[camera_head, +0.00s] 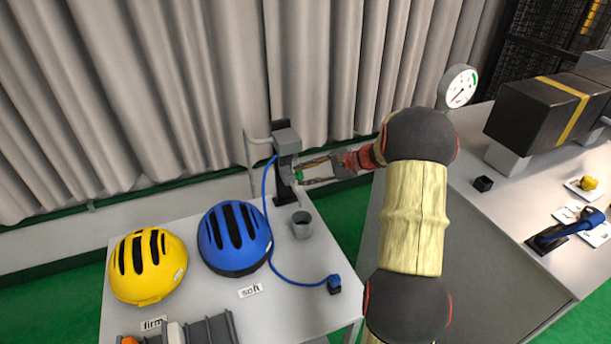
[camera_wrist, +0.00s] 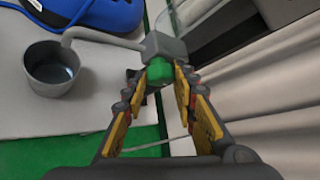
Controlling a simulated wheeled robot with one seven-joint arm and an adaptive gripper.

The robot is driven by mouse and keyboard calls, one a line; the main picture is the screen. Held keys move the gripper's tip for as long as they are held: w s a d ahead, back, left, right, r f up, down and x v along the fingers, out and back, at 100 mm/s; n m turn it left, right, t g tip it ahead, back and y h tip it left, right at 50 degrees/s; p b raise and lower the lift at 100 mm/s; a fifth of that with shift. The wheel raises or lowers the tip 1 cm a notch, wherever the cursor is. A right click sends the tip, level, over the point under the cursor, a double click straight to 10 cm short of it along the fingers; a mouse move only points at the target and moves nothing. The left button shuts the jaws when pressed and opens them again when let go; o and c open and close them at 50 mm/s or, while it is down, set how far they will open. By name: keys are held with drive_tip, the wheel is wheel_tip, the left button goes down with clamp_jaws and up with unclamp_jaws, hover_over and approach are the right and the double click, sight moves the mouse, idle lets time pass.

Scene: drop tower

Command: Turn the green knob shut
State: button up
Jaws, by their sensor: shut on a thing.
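The green knob (camera_wrist: 160,71) sits on a grey valve body (camera_wrist: 165,46) with a curved spout. The exact contact of the fingertips is hard to see.
A grey cup (camera_head: 302,225) stands below the spout. A blue helmet (camera_head: 234,238) and a yellow helmet (camera_head: 148,266) lie to the left. A blue hose (camera_head: 266,200) runs from the post to the table. A curtain (camera_head: 180,90) hangs close behind. A bench with a gauge (camera_head: 459,87) is at right.

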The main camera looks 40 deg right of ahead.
drive_tip(key=o, duration=0.7)
drive_tip(key=shift+w+d+r, duration=0.1)
drive_tip(key=shift+r, duration=0.15)
drive_tip(key=o, duration=0.4)
drive_tip(key=shift+f, duration=0.15)
